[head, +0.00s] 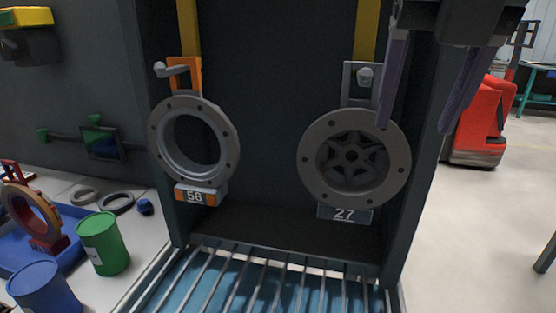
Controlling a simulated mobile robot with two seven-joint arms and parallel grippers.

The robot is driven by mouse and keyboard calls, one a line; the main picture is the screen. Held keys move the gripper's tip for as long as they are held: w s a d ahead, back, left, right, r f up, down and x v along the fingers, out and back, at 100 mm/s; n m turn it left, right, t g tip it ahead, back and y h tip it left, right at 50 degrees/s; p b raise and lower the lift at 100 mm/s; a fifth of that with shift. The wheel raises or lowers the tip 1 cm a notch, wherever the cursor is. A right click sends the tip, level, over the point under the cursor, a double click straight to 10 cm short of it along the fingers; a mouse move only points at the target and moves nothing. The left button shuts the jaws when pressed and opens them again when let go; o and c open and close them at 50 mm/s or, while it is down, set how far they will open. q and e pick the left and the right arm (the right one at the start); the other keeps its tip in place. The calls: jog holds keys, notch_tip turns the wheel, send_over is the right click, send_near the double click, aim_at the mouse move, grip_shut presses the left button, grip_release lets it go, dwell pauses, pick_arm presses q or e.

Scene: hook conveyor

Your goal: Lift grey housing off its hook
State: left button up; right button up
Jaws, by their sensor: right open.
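The grey housing (312,155) is a round flange with a spoked centre, a grey upper bracket and a plate marked 27. It hangs upright on a hook (365,75) below a yellow bar, at the right of the dark bay. My right gripper (415,127) comes in from the top right, open and empty. Its left finger overlaps the right part of the grey bracket and the upper right rim in the picture; I cannot tell whether it touches. My left gripper is not in view.
A second housing (229,150), with an orange bracket and a plate marked 56, hangs on the left hook (170,69). A barred grate (262,283) lies below. The bay's right post (414,190) stands near my right gripper. Green (104,245) and blue (45,290) cans stand at left.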

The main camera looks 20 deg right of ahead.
aim_at(397, 163)
jog(key=x, duration=0.7)
jog(key=shift+f, duration=0.45)
grip_shut()
